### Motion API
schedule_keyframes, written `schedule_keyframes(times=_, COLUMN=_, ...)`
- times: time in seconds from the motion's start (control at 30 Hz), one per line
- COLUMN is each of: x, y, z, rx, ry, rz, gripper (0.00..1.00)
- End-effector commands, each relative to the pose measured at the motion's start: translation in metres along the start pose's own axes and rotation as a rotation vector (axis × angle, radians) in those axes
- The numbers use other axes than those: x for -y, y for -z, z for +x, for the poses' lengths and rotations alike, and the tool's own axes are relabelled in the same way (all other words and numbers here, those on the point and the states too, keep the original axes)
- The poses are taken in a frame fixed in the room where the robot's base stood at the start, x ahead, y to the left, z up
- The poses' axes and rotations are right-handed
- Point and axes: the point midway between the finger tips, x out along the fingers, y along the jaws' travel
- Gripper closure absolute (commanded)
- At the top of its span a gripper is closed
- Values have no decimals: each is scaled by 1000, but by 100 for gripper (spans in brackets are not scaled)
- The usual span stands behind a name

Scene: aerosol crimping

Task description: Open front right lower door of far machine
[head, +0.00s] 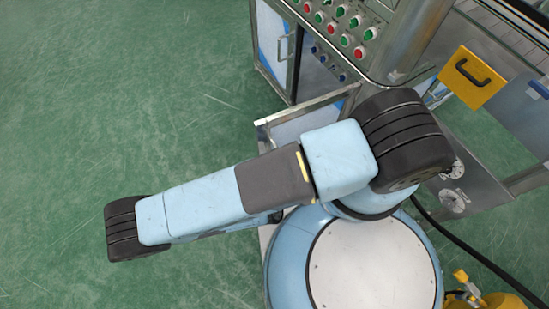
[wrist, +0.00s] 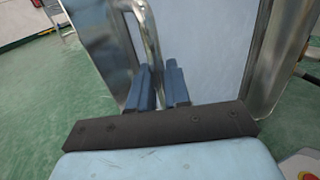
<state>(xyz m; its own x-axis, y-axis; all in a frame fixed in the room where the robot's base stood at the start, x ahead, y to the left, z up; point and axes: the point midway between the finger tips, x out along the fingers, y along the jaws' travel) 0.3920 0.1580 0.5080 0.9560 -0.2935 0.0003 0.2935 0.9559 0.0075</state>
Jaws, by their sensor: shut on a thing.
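In the wrist view the door (wrist: 215,45) is a pale panel in a shiny metal frame. Its handle (wrist: 150,35) is a bent, upright metal bar near the panel's left side. My gripper (wrist: 162,82) has its blue fingers shut on the lower part of the handle. In the head view a metal-framed panel (head: 300,122), which looks like this door, stands out from the front of the machine (head: 335,65), below the control panel. My arm crosses in front of its right part. The gripper and the gripped handle do not show in the head view.
Another door (head: 278,42) with a metal handle is at the machine's left. Coloured buttons (head: 342,28) cover the panel above. A yellow part with a black handle (head: 475,76) is at the right. Green floor (head: 110,110) lies open at the left.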

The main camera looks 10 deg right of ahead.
Motion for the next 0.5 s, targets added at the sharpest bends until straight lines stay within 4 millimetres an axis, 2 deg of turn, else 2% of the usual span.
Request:
schedule_keyframes(times=0.03, x=11, y=-2, z=5, rx=6, ry=20, rz=-14, gripper=100)
schedule_keyframes(times=0.17, x=11, y=-2, z=4, rx=6, ry=17, rz=-14, gripper=100)
schedule_keyframes(times=0.2, x=10, y=-2, z=4, rx=6, ry=17, rz=-14, gripper=79)
schedule_keyframes(times=0.37, x=8, y=-2, z=3, rx=5, ry=10, rz=-13, gripper=65)
schedule_keyframes(times=0.5, x=6, y=-2, z=2, rx=5, ry=5, rz=-11, gripper=65)
